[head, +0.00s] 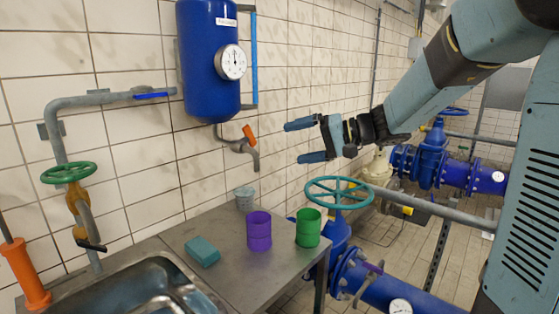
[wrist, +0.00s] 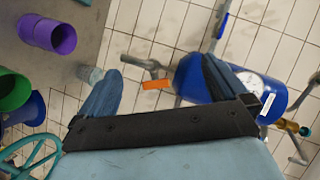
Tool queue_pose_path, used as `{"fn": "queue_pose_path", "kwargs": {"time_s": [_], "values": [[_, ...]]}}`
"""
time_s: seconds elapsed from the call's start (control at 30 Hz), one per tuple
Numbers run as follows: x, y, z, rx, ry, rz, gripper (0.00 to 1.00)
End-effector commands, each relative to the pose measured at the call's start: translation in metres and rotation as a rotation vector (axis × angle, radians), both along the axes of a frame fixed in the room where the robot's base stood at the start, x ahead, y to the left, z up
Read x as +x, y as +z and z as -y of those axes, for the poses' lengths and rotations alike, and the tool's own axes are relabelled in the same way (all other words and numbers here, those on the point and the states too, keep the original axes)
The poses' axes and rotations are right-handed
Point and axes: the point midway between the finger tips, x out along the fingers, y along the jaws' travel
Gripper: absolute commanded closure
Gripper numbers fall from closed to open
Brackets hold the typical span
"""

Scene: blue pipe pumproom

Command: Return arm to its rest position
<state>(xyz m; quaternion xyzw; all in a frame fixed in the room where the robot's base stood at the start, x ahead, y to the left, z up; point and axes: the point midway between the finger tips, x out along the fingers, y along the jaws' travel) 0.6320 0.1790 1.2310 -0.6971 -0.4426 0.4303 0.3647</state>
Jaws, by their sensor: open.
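My arm reaches in from the right in the head view. My gripper (head: 305,141) is open and empty, held in the air above the right end of the metal table and pointing left towards the tiled wall. In the wrist view the two blue fingers of my gripper (wrist: 160,88) are spread wide with nothing between them. Behind them show the orange tap handle (wrist: 156,85) and the blue tank (wrist: 250,80).
A purple cup (head: 259,231), a green cup (head: 308,228), a grey cup (head: 244,198) and a teal block (head: 202,251) stand on the metal table (head: 215,223). A teal handwheel (head: 339,193) and blue pipes (head: 375,292) lie below my gripper. A sink (head: 130,285) is at left.

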Motion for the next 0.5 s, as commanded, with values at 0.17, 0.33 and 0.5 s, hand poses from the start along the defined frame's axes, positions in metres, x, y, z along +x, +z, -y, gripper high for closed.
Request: {"fn": "queue_pose_path", "kwargs": {"time_s": [0.17, 0.33, 0.5], "values": [[-0.024, -0.005, -0.001, -0.088, 0.019, -0.025, 0.0], [-0.048, -0.012, 0.001, -0.182, 0.029, -0.051, 0.0], [-0.078, -0.021, 0.01, -0.307, 0.027, -0.078, 0.0]]}}
